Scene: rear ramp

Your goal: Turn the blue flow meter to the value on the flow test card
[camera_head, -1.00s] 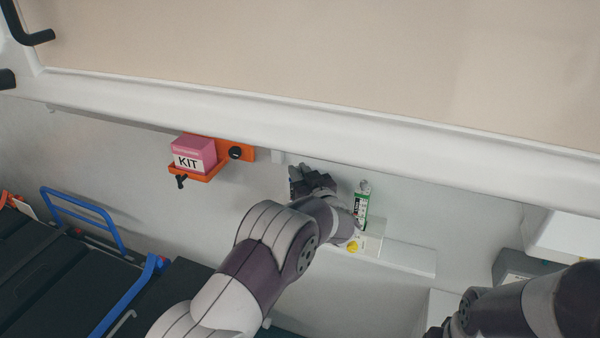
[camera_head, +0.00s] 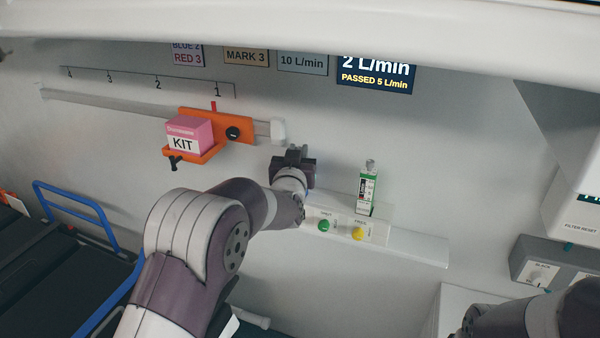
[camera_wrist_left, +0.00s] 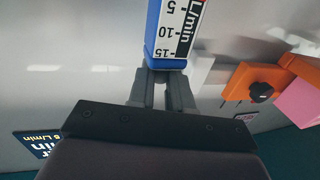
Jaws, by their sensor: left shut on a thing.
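The blue flow meter (camera_wrist_left: 170,45) fills the top middle of the left wrist view, with a white scale reading 5, 10 and 15 L/min upside down. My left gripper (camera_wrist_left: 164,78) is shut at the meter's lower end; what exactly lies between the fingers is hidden. In the head view my left gripper (camera_head: 293,158) is at the wall and hides the meter. A dark card (camera_head: 375,73) reads "2 L/min" and "PASSED 5 L/min"; its top is cut off. A grey card (camera_head: 303,63) reads "10 L/min". My right gripper does not show.
A green meter (camera_head: 367,190) stands right of my left gripper, above a white panel with green (camera_head: 324,226) and yellow (camera_head: 359,233) knobs. An orange bracket (camera_head: 240,128) holds a pink KIT box (camera_head: 190,135) at left. A grey box (camera_head: 545,265) is at far right.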

